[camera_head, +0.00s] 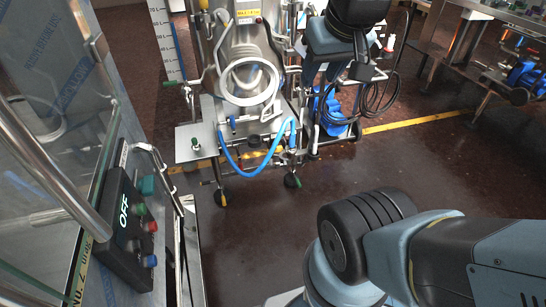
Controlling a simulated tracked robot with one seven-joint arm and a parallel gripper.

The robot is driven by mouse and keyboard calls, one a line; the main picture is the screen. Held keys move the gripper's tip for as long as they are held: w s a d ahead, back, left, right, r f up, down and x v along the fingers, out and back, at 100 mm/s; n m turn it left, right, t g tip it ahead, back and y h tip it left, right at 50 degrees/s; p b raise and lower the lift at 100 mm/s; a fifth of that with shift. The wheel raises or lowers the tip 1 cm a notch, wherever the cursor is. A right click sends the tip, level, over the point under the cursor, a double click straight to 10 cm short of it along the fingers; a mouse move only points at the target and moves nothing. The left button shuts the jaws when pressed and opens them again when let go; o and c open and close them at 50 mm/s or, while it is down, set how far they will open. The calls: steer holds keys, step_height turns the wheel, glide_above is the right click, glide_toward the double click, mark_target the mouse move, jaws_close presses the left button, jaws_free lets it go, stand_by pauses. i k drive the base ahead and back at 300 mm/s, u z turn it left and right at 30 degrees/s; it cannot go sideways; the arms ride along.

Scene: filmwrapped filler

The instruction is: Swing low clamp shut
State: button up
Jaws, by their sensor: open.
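The filler machine (262,35) stands at the top centre, with a pale round ring (248,80) on its front. Metal handles and fittings (190,92) show at its left side. I cannot tell for sure which fitting is the low clamp, or whether it is open or shut. My arm's end comes down at the top, right of the machine. My gripper (367,72) appears as a small dark shape there, open and empty. Its fingers are too small to make out clearly. I cannot tell whether it touches anything.
A blue hose (238,166) loops below the machine's steel shelf (187,143). A glass-fronted cabinet with a black control box (125,225) marked OFF stands at left. Black cables (378,100) hang at right. The brown floor (250,235) in front is clear.

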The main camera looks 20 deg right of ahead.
mark_target(285, 162)
steer(key=z, duration=0.3)
steer(key=i, duration=1.65)
steer(key=u, duration=0.25)
steer(key=k, duration=1.45)
steer(key=u, duration=0.1)
steer(key=i, duration=0.5)
steer(key=z, duration=0.1)
